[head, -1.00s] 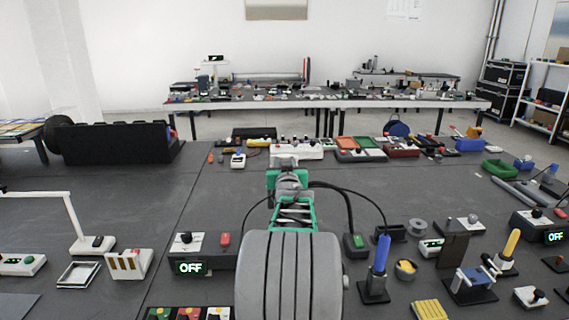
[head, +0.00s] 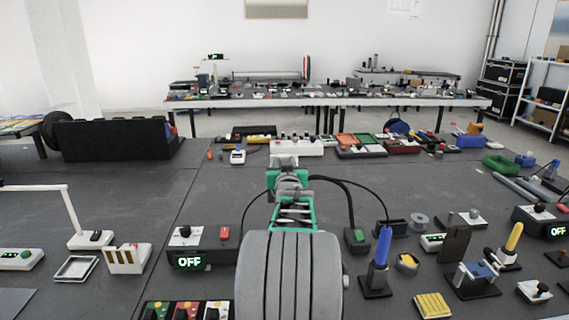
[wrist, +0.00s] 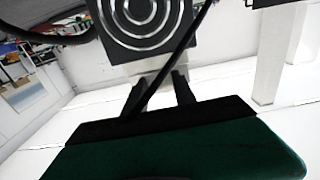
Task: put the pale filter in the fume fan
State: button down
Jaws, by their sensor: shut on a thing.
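In the wrist view, my gripper (wrist: 160,90) has its two black fingers close together around a narrow pale grey piece (wrist: 150,70). Just beyond it stands a dark square face (wrist: 143,18) with pale concentric rings, cut off by the top edge. I cannot tell from this view whether the pale piece is the filter, or whether it touches the ringed face. In the head view my gripper is hidden behind my own arm. No fume fan can be made out for certain there. A yellow ribbed pad (head: 433,305) lies at the lower right.
A black cable (wrist: 165,65) crosses in front of the fingers. On the dark bench, an OFF control box (head: 203,246), a white lamp (head: 88,239), a shallow frame (head: 76,268) and a blue-handled tool (head: 382,246) stand around my arm. The bench's left middle is fairly clear.

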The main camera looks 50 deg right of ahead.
jog(key=shift+f+b, duration=0.9)
jog(key=shift+f, duration=0.1)
jog(key=c, duration=0.9)
grip_release()
jog(key=shift+c, duration=0.2)
jog(key=v, duration=0.8)
jog(key=shift+b, duration=0.4)
